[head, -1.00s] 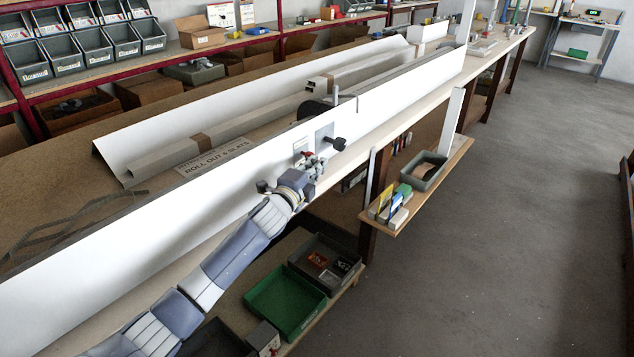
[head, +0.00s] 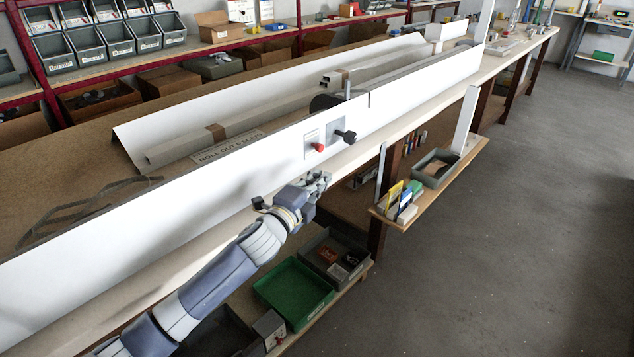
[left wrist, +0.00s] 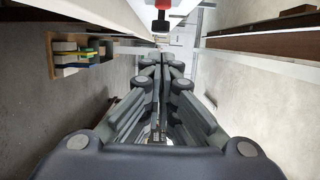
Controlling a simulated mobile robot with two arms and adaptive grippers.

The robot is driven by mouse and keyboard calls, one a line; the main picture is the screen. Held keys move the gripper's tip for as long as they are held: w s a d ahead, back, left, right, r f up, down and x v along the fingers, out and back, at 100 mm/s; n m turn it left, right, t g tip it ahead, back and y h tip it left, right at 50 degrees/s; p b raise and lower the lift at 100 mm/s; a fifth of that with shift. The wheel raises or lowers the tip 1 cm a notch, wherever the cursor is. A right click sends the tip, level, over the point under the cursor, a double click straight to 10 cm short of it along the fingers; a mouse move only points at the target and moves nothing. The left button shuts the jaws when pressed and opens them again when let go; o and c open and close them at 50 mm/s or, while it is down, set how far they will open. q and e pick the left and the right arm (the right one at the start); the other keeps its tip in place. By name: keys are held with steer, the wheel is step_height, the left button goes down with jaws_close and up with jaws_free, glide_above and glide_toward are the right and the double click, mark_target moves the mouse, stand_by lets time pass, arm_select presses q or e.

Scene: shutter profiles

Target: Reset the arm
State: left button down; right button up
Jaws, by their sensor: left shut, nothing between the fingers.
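My left gripper (head: 318,181) is at the end of my left arm, in front of the long white panel (head: 220,190) and below its knobs. Its fingers are shut and empty; they also show together in the left wrist view (left wrist: 163,64). A red knob (head: 318,146) on a small light plate stands a little above the gripper, apart from it. It shows beyond the fingertips in the left wrist view (left wrist: 161,22). A black knob (head: 347,136) sits just right of the red one. My right gripper is in neither view.
A low shelf under the bench holds a green tray (head: 292,288) and a grey bin (head: 334,256) with small parts. A side shelf (head: 402,212) carries colored items and a grey tray (head: 436,168). The floor (head: 520,240) at the right is clear.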

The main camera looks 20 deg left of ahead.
arm_select(q)
steer(key=shift+s, duration=0.45)
steer(key=s+d+f+n+g+y, duration=0.1)
steer(key=s+d+f+n+g, duration=0.1)
steer(key=s+f+n+g, duration=0.45)
steer(key=s+d+f+n+g+y, duration=0.15)
steer(key=s+f+n, duration=0.25)
steer(key=s+f, duration=0.7)
steer(key=s+d+f+n+g, duration=0.2)
steer(key=s+n+g, duration=0.1)
steer(key=s, duration=0.8)
steer(key=s+d+f+n+g, duration=0.1)
steer(key=s+f+n+g, duration=0.25)
steer(key=s, duration=0.85)
step_height(320, 180, down, 25)
steer(key=s+g, duration=0.1)
steer(key=s, duration=0.1)
steer(key=s+a+f+g+p, duration=0.1)
steer(key=s+a+f, duration=0.2)
steer(key=s+f, duration=1.1)
steer(key=shift+s+f+h, duration=0.35)
steer(key=shift+s+f, duration=0.05)
steer(key=shift+s, duration=0.65)
steer(key=shift+g, duration=0.25)
